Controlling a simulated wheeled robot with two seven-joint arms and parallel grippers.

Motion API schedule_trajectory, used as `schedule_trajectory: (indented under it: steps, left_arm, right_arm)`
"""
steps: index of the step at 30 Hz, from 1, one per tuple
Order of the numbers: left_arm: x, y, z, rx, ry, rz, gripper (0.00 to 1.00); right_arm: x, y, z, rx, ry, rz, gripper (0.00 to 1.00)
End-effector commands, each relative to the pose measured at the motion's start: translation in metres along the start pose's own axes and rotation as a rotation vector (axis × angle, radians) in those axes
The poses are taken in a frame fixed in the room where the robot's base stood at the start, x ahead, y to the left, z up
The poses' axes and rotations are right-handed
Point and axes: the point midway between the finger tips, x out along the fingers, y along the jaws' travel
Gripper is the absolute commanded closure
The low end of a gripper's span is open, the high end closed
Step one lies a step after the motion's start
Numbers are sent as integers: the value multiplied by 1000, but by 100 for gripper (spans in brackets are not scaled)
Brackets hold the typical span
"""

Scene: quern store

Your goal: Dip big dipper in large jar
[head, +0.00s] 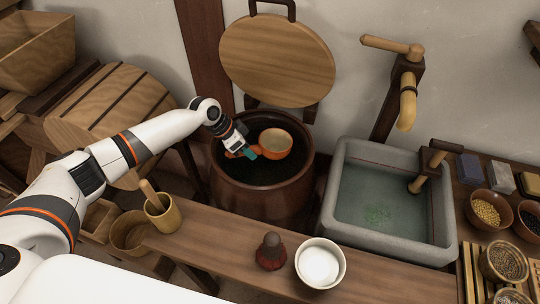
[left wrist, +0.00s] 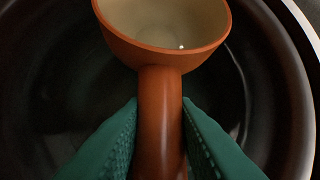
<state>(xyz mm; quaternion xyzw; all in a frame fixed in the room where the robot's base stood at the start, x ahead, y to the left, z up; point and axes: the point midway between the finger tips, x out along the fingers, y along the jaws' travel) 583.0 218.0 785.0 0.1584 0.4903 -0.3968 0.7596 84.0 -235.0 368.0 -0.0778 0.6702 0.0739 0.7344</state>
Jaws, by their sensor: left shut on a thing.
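The big dipper (head: 276,143) is an orange-brown cup with a pale inside and a thick handle. My left gripper (head: 246,153) is shut on its handle, and the dipper is within the mouth of the large jar (head: 262,201). In the left wrist view the green fingertips (left wrist: 158,140) stand on both sides of the handle, and the dipper's bowl (left wrist: 165,40) points away, upright, and looks empty but for a small bright spot. The dark jar interior surrounds it. I cannot tell whether the dipper touches the dark contents. My right gripper is not in view.
A round wooden lid (head: 278,60) leans behind the jar. A stone basin (head: 385,205) with water stands right of it. A bench (head: 210,236) in front carries a wooden cup (head: 163,215), a dark red-brown stoppered thing (head: 271,252) and a white bowl (head: 320,264).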

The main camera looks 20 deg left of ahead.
Motion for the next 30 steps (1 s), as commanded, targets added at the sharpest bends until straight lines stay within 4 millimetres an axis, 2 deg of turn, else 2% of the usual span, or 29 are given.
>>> schedule_trajectory:
  steps: [15,30]
  left_arm:
    - [-12,-2,7,11,-97,-8,100]
    - [-16,-2,9,12,-104,-8,100]
  right_arm:
    - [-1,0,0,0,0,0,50]
    - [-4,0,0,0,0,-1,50]
